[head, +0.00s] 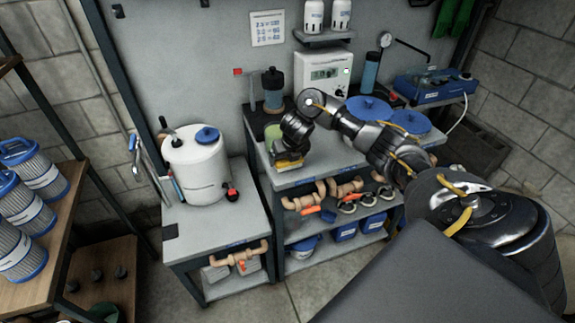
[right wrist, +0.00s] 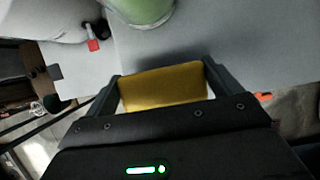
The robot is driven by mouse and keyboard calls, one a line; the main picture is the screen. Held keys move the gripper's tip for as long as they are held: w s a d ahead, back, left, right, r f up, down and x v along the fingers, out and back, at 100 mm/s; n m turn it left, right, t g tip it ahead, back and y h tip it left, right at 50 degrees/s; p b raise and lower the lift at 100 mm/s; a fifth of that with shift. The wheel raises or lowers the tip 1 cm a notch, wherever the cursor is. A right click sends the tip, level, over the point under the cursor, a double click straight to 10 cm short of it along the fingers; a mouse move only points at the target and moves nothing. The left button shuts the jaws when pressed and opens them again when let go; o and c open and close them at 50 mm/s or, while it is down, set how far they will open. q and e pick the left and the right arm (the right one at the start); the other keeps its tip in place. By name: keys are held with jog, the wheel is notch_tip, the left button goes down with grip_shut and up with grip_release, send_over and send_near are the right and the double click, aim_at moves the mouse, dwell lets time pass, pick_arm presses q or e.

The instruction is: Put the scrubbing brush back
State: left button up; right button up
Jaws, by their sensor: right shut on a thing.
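A yellow block (right wrist: 165,87), which appears to be the scrubbing brush, sits between the two fingers of my right gripper (right wrist: 163,92) in the right wrist view. The gripper is shut on it. Its bristles cannot be made out. In the head view my right gripper (head: 289,160) is over the front left part of the grey workbench (head: 325,172), and a little yellow shows at its fingers. I cannot tell whether the brush touches the bench top. My left gripper is not in view.
A green container (right wrist: 140,12) stands just beyond the brush. A white tank with a blue lid (head: 207,135) stands on the lower bench at left. Filter cartridges (head: 35,172) stand on a wooden shelf at far left.

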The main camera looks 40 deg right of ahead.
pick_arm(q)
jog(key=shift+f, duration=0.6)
pick_arm(e)
jog(key=shift+f, duration=1.15)
pick_arm(q)
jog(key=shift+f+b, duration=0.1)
jog(key=shift+b, duration=0.25)
pick_arm(e)
jog(key=shift+f, duration=0.1)
jog(key=o, duration=0.7)
jog(key=shift+r+p, duration=0.4)
jog(key=shift+r, duration=0.1)
pick_arm(q)
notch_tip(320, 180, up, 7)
jog(key=p, duration=0.6)
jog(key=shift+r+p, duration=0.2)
jog(key=shift+p, duration=0.15)
pick_arm(e)
jog(key=v, duration=1.1)
jog(key=shift+s+a+r, duration=0.1)
jog(key=shift+s+a, duration=0.1)
